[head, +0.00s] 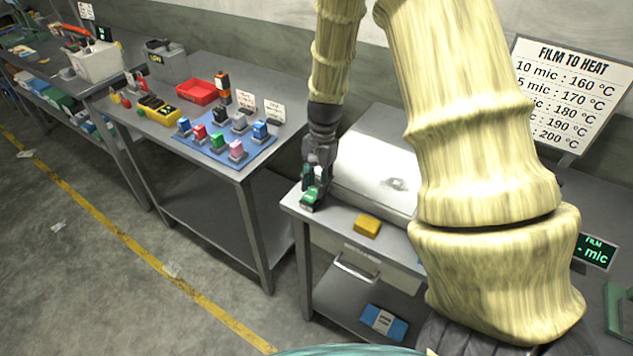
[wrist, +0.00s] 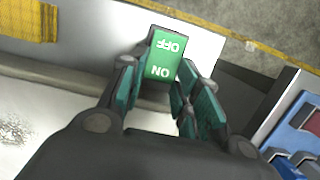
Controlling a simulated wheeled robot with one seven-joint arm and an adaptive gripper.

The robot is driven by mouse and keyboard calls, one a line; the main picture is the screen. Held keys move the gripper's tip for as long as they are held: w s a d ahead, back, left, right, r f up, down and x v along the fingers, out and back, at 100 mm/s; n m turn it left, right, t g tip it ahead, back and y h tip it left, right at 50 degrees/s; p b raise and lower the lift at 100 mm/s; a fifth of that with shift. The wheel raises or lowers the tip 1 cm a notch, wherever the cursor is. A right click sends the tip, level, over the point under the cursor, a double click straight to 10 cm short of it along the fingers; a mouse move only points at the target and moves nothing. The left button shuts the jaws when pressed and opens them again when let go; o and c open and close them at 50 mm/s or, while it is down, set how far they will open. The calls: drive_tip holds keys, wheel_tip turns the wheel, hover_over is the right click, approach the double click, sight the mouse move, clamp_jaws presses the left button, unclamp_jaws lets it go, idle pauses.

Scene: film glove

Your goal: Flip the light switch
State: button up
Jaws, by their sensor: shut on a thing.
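The light switch (head: 310,203) is a small green rocker block at the left front corner of the metal bench. In the wrist view the switch (wrist: 168,48) shows the words OFF and ON, upside down, with ON nearer my gripper. My gripper (head: 314,187) points down at it from above. In the wrist view my gripper (wrist: 163,80) has its fingers on either side of the switch's near end, shut on it. The fingers hide part of the switch's sides. I cannot tell which way the rocker is tilted.
A yellow sponge-like block (head: 367,226) lies on the bench right of the switch. A silver metal box (head: 375,170) stands behind. A second bench to the left holds a blue mat (head: 205,152) with several coloured blocks and a red tray (head: 198,92). A gap separates the benches.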

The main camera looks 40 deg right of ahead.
sight(316, 189)
drive_tip(key=shift+s+a+r+t+h, duration=0.15)
drive_tip(key=shift+a+t+h, duration=0.15)
drive_tip(key=shift+h, duration=0.5)
drive_tip(key=o, duration=1)
drive_tip(key=shift+r, duration=0.1)
drive_tip(key=r, duration=1.1)
drive_tip(key=shift+d+r, duration=0.2)
drive_tip(key=shift+r, duration=0.2)
